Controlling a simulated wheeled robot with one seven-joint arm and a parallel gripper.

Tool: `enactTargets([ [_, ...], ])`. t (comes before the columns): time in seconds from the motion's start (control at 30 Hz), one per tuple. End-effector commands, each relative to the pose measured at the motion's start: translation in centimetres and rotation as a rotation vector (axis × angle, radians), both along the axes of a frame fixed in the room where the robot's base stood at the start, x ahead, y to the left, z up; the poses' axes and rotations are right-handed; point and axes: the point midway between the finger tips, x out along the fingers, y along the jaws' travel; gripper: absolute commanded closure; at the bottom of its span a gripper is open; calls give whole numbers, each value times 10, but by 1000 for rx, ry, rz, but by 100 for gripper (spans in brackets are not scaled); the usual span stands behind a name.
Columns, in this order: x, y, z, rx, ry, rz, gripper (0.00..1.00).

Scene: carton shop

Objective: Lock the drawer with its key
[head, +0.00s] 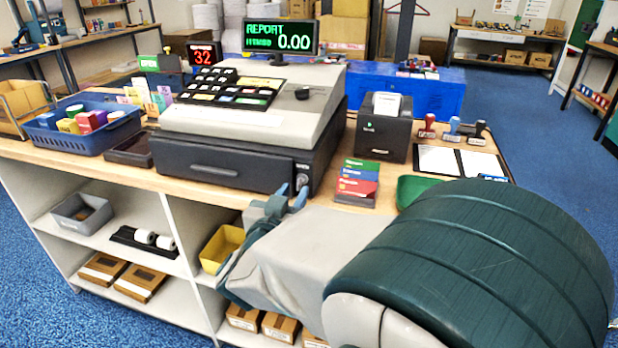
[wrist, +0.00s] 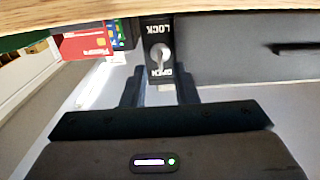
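The black cash drawer (head: 225,167) sits under the grey register on the wooden counter and looks shut. Its front also fills the upper right of the wrist view (wrist: 240,50). The lock plate (wrist: 159,28) is at the drawer front's right end in the head view; in the wrist view its words LOCK and OPEN appear upside down. A silver key (wrist: 160,54) is in the lock, its narrow part pointing towards OPEN. My gripper (head: 292,194) is in front of the lock. In the wrist view its fingers (wrist: 160,80) are apart, either side below the key, with nothing visibly held.
A stack of coloured cards (head: 357,184) stands just right of my gripper, with a green tray (head: 415,190) beyond. A black receipt printer (head: 384,130) is behind them. A blue basket (head: 80,140) stands left. The counter edge and shelves (head: 120,235) lie below.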

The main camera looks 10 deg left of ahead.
Motion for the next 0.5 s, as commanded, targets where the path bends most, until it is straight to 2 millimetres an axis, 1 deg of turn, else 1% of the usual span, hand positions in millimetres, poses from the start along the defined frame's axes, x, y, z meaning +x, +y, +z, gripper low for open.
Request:
enactTargets([
  [0.03, 6, -1, -1, -1, 0, -1, 74],
  [0.1, 12, 0, -1, -1, -1, 1, 74],
  [0.2, 18, -1, 0, 0, 0, 2, 74],
  [0.5, 19, -1, 0, 0, 0, 2, 74],
])
